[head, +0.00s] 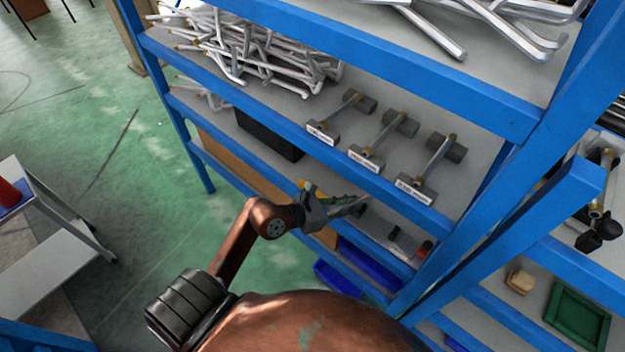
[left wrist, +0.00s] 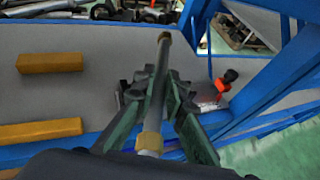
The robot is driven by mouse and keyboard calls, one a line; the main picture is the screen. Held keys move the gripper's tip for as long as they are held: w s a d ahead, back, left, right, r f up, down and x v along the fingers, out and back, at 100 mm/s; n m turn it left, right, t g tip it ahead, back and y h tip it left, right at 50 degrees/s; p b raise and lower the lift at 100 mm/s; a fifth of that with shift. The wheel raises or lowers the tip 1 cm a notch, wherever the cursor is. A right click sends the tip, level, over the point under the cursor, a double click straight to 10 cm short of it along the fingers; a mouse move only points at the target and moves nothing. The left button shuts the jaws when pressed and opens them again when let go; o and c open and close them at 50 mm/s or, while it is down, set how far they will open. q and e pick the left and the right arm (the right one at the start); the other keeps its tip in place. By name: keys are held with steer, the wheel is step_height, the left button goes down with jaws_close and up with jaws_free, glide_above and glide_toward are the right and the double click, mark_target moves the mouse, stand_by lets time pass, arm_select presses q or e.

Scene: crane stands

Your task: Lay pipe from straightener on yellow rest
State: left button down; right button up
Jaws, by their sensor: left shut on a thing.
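A grey pipe (left wrist: 157,95) with brass-coloured bands runs lengthwise through the left wrist view. My left gripper (left wrist: 158,90) is shut on it, with greenish fingers on both sides of the pipe. In the head view the left gripper (head: 343,206) is at a lower shelf of the blue rack, and the pipe is hard to make out. Two yellow bars (left wrist: 50,62) (left wrist: 40,131) lie on the grey shelf left of the pipe, apart from it. Dark shapes flank the pipe near the fingertips; I cannot tell whether they belong to the straightener. My right gripper is not in view.
A red-and-black knob (left wrist: 224,82) stands right of the gripper, close to a blue upright (head: 490,220). The shelf above (head: 455,215) holds three labelled stands with short pipes (head: 434,158). Blue bins (head: 368,262) sit below. Bare shelf surface lies between the yellow bars and the pipe.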

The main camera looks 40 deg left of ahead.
arm_select(q)
steer(key=shift+a+f+n+t+y+p, duration=0.25)
steer(key=shift+a+f+n+y+p, duration=0.55)
steer(key=shift+a+f+p, duration=1.5)
steer(key=shift+a+f+n+t+y+p, duration=0.2)
steer(key=shift+a+f+n+y+p, duration=0.9)
steer(key=shift+a, duration=2.35)
steer(key=shift+a+f+n+t+y+p, duration=0.35)
steer(key=shift+a+f+y+p, duration=0.5)
steer(key=shift+a+p, duration=1.65)
steer(key=w+p, duration=0.1)
steer(key=w, duration=0.5)
steer(key=shift+w, duration=0.25)
steer(key=w, duration=0.4)
steer(key=shift+w+d+p, duration=0.15)
steer(key=shift+w+p, duration=0.25)
steer(key=shift+f+b, duration=1.2)
steer(key=shift+f, duration=0.25)
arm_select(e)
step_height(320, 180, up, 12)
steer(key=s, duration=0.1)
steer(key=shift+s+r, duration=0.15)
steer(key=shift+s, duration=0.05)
arm_select(q)
steer(key=shift+w, duration=0.1)
